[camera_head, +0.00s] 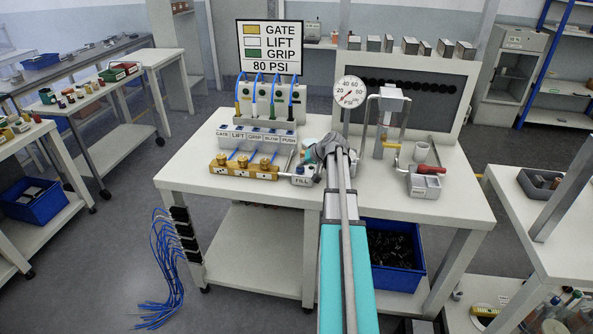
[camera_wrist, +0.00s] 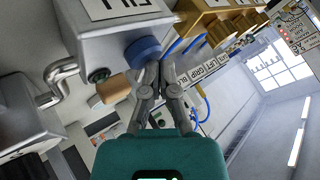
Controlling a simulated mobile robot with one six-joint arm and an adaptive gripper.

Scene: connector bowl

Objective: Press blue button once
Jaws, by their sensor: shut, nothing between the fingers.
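The blue button (camera_wrist: 143,51) shows in the wrist view as a round cap on the face of a grey box (camera_wrist: 105,42) with a label. My gripper (camera_wrist: 157,68) is shut and empty. Its fingertips are right at the lower right edge of the blue button in the wrist view; I cannot tell whether they touch it. In the head view my gripper (camera_head: 314,155) is over the FILL box.
A dark green round part (camera_wrist: 98,76) is beside the button. Brass valve blocks (camera_head: 244,166) stand left of the box, with a labelled connector rack (camera_head: 255,137) behind. A pressure gauge (camera_head: 349,92) and a red-handled fixture (camera_head: 424,180) stand to the right.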

